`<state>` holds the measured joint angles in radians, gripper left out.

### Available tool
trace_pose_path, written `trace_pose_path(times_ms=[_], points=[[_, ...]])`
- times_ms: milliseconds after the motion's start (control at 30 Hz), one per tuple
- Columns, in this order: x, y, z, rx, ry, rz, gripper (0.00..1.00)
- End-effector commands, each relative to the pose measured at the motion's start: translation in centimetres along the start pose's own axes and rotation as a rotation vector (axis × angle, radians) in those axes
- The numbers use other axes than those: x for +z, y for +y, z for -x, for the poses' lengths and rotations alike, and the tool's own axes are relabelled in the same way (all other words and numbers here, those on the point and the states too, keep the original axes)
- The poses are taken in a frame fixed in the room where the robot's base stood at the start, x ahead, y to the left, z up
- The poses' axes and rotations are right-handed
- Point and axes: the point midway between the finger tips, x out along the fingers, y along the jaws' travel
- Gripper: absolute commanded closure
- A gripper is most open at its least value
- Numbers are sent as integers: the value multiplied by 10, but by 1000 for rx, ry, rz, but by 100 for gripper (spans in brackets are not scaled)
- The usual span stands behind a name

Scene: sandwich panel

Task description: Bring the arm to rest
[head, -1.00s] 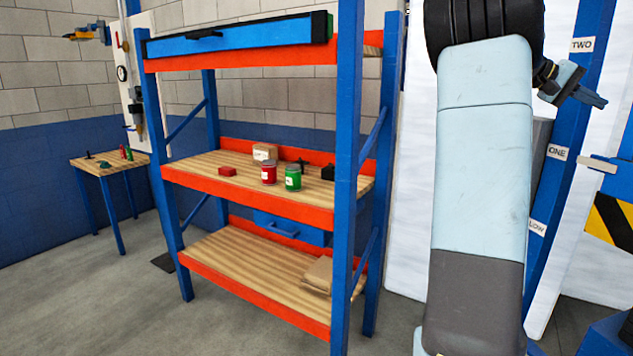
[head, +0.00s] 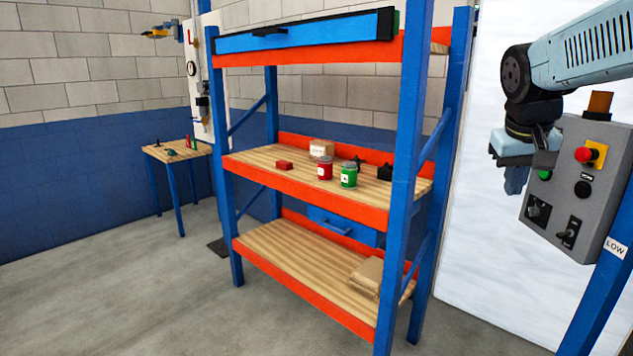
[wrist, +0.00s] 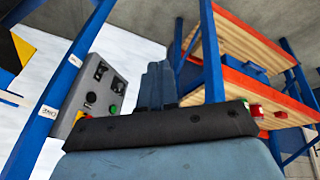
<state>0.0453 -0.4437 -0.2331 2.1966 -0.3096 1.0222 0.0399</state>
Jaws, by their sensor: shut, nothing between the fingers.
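My arm is at the right of the head view, its pale blue link reaching in from the upper right edge.
The grey control box (head: 567,205), with red and green buttons, is close to my gripper on a blue post. A blue and orange shelf rack (head: 410,150) holds cans and boxes. A small table (head: 178,149) stands far left. The floor in front is open.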

Motion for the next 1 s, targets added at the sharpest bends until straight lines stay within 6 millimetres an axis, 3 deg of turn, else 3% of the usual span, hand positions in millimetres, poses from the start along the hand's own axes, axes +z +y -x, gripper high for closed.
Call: trace_pose_path(times_ms=[200, 400, 600, 1000], points=[[57, -80, 11, -149, 86, 74, 100], [102, -129, 12, -236, 133, 118, 100], [122, -147, 11, -268, 153, 135, 100], [122, -147, 11, -269, 153, 136, 100]])
